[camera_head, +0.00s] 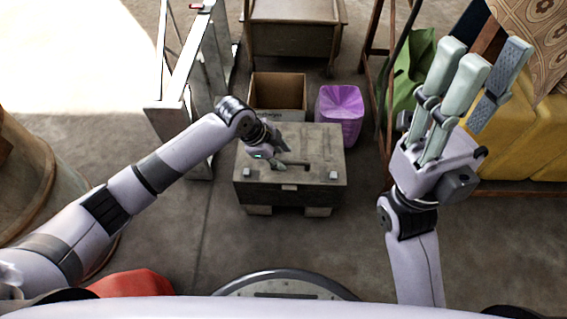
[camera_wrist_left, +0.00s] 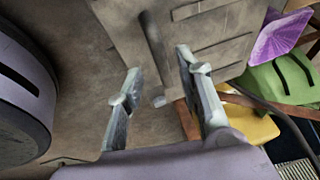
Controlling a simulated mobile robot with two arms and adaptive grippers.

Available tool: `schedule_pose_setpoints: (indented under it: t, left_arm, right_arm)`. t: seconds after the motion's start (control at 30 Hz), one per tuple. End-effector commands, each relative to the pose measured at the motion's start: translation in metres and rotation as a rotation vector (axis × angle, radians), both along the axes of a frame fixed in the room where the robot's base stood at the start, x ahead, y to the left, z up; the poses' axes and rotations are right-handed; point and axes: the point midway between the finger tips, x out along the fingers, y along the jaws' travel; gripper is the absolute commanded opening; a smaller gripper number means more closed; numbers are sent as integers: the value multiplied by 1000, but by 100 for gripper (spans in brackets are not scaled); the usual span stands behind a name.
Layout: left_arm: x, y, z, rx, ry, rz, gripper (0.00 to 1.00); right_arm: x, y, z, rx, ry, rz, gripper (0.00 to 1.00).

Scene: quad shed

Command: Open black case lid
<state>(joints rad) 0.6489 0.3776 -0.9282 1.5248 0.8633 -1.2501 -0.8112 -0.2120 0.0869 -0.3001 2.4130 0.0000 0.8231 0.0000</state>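The dark grey case (camera_head: 325,150) stands on low blocks on the floor in the middle of the head view, and its lid looks closed. A bar handle lies across the lid, with small latches along the front edge. My left gripper (camera_head: 281,158) is over the lid beside the handle. In the left wrist view the fingers of my left gripper (camera_wrist_left: 162,92) are spread apart, with the bar handle (camera_wrist_left: 155,50) of the case (camera_wrist_left: 118,22) between and beyond them. I cannot tell whether they touch it. My right gripper (camera_head: 482,80) is raised at the right, open and empty.
Behind the case are an open cardboard box (camera_head: 278,92) and a purple bin (camera_head: 340,108). A metal frame (camera_head: 190,100) stands to the left. A green bag (camera_head: 408,75) and yellow furniture (camera_head: 535,135) are at the right. The floor in front of the case is clear.

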Motion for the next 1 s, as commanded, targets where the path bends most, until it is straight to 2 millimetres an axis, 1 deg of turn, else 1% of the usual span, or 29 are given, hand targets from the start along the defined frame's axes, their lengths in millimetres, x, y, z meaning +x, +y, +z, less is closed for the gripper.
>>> schedule_pose_setpoints:
  t: [0.03, 0.2, 0.57, 1.0]
  left_arm:
    - [2, -3, -11, -1, -1, 0, 33]
    - [5, -9, -23, 0, -2, 0, 33]
    - [6, -11, -24, 0, -2, 0, 33]
    - [6, -10, -24, 0, -2, 1, 4]
  right_arm:
    - [0, 0, -1, -1, -15, -1, 37]
    - [2, 1, 4, -3, -40, -2, 37]
    - [2, 2, 7, -5, -47, -3, 37]
    - [2, 2, 7, -5, -47, -3, 37]
